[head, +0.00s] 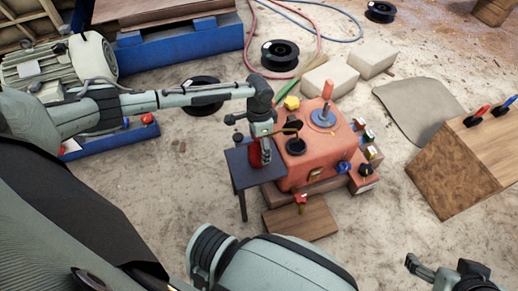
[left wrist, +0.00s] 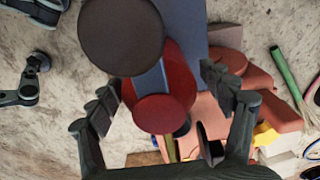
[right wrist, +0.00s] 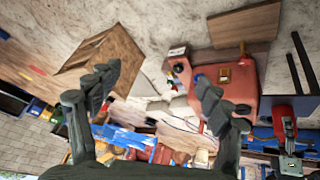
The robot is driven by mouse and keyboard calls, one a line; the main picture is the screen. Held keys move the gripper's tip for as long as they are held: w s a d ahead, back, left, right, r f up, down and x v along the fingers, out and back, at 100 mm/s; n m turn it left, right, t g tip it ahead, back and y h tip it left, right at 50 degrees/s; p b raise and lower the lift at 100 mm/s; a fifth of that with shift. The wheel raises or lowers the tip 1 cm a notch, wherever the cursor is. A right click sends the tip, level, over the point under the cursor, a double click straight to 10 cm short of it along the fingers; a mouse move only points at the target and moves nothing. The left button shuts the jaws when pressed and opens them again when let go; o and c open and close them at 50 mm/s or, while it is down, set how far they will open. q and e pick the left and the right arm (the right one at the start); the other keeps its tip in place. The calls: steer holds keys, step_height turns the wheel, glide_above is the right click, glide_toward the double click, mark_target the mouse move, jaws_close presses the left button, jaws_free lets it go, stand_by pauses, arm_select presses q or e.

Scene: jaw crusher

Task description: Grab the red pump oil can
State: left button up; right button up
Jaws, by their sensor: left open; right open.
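The red pump oil can (head: 254,153) stands on a small dark stand (head: 240,172), mostly hidden by my left gripper (head: 262,143) in the head view. In the left wrist view the red can (left wrist: 178,85) lies between the spread fingers of my left gripper (left wrist: 165,95), with gaps at both sides. A dark round part (left wrist: 120,35) covers some of it. The can also shows in the right wrist view (right wrist: 286,128) beside my left gripper. My right gripper (head: 448,274) is open and empty at the lower right; its spread fingers show in the right wrist view (right wrist: 158,95).
An orange-red machine (head: 300,170) with knobs and a lever stands directly right of the stand. A wooden board (head: 300,220) lies in front. A wooden box (head: 455,165) stands at right. Pale blocks (head: 330,82) and cable spools (head: 280,54) lie behind.

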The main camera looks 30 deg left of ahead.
arm_select(q)
step_height(320, 180, down, 3)
steer(key=shift+r, duration=0.15)
arm_select(e)
steer(key=shift+w+a+r+t+y, duration=0.2)
steer(key=shift+w+a+r+t, duration=0.15)
steer(key=shift+w+a, duration=0.25)
steer(key=shift+w+a+r+t+y, duration=0.25)
steer(key=shift+w+a+t, duration=0.15)
steer(key=shift+w, duration=0.25)
arm_select(q)
steer(key=c, duration=1.4)
steer(key=shift+c, duration=0.8)
steer(key=shift+r, duration=0.15)
